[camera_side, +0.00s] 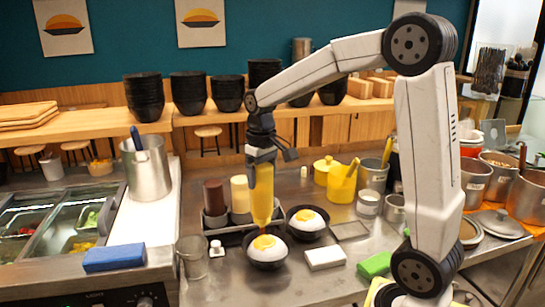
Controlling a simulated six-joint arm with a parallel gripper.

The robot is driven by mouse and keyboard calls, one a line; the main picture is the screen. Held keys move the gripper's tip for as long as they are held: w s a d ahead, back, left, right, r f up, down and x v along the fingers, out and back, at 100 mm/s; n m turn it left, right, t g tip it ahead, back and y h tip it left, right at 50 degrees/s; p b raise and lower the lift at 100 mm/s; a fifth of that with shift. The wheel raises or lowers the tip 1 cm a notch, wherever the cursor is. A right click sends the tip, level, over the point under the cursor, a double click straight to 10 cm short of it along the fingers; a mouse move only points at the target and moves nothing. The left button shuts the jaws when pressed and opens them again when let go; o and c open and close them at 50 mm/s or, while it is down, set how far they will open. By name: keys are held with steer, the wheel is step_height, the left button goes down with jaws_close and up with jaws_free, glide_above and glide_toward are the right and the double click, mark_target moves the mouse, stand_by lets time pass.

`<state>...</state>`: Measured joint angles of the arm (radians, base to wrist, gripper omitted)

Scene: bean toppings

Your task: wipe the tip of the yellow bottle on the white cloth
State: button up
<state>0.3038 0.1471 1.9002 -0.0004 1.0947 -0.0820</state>
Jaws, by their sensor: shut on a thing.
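The yellow bottle (263,192) hangs upside down from my gripper (262,160), which is shut on it. Its tip points down, just above the yellow-topped white food in the front black bowl (267,265). Whether the tip touches the food cannot be told. The white cloth (325,258) lies folded on the steel counter, right of the front bowl. The bottle is to the left of the cloth and above it.
A second black bowl (321,236) with similar food stands behind and to the right. A rack with a brown bottle (214,198) and a cream bottle (240,194) is behind. A green sponge (375,264) lies right of the cloth; a blue cloth (114,257) lies left.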

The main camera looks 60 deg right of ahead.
steer(key=s+d+m, duration=0.3)
steer(key=s+d, duration=0.8)
steer(key=s, duration=0.2)
steer(key=f, duration=0.5)
steer(key=shift+w+a+f, duration=0.15)
steer(key=shift+w+a, duration=0.2)
steer(key=shift+w, duration=0.05)
steer(key=shift+s+d+f, duration=0.1)
steer(key=shift+s+d+f, duration=1.7)
steer(key=shift+f, duration=0.15)
steer(key=shift+w+a, duration=1.8)
steer(key=shift+f, duration=0.85)
steer(key=shift+s+d, duration=0.1)
steer(key=shift+s, duration=0.05)
